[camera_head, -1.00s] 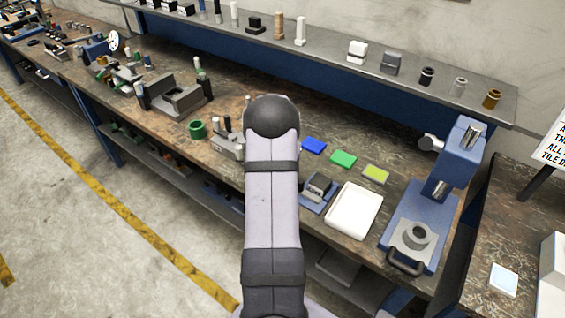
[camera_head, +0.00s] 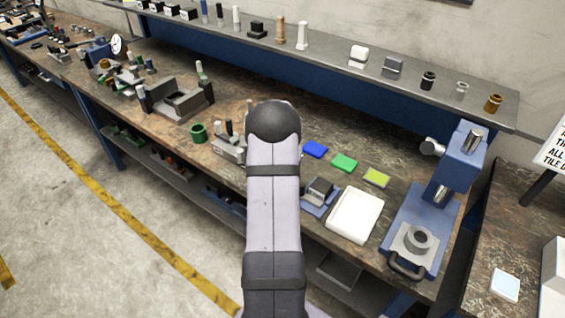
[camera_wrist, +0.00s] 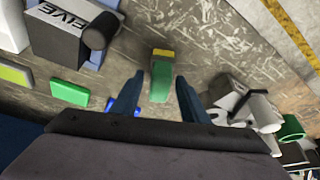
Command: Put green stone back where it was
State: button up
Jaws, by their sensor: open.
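A green block with a yellow end (camera_wrist: 160,84), which appears to be the green stone, shows in the wrist view against the worn bench top. My gripper (camera_wrist: 160,76) is open, with one dark blue finger on each side of this block. Gaps show between the block and both fingers. I cannot tell the height of the fingertips above the bench. In the head view my arm hides the block and the fingers. A flat green tile (camera_head: 344,162) lies farther right on the bench; it also shows in the wrist view (camera_wrist: 70,93).
A blue tile (camera_head: 315,149) and a yellow-green tile (camera_head: 376,177) flank the green tile. A grey block on a blue base (camera_head: 319,191), a white tray (camera_head: 355,214) and a blue microscope-like stand (camera_head: 427,215) are to the right. A green ring (camera_head: 198,133) and grey fixtures (camera_head: 179,100) stand left.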

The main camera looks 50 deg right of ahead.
jog(key=b+v, duration=0.3)
jog(key=v, duration=0.9)
jog(key=shift+r, duration=0.1)
jog(key=w+a+f+n+y, duration=0.1)
jog(key=w+a+n, duration=0.15)
jog(key=a, duration=0.85)
jog(key=w+a+n+y, duration=0.1)
jog(key=w+a+n, duration=0.15)
jog(key=a, duration=0.85)
jog(key=s+a+f+n+g+y, duration=0.1)
jog(key=s+a+n, duration=0.3)
jog(key=a, duration=0.6)
jog(key=s+a+f+n+y, duration=0.1)
jog(key=s+a+n, duration=0.3)
jog(key=s+a, duration=0.5)
jog(key=shift+a+f+g, duration=0.4)
jog(key=shift+a+f, duration=0.3)
jog(key=shift+a, duration=0.15)
jog(key=shift+s, duration=0.1)
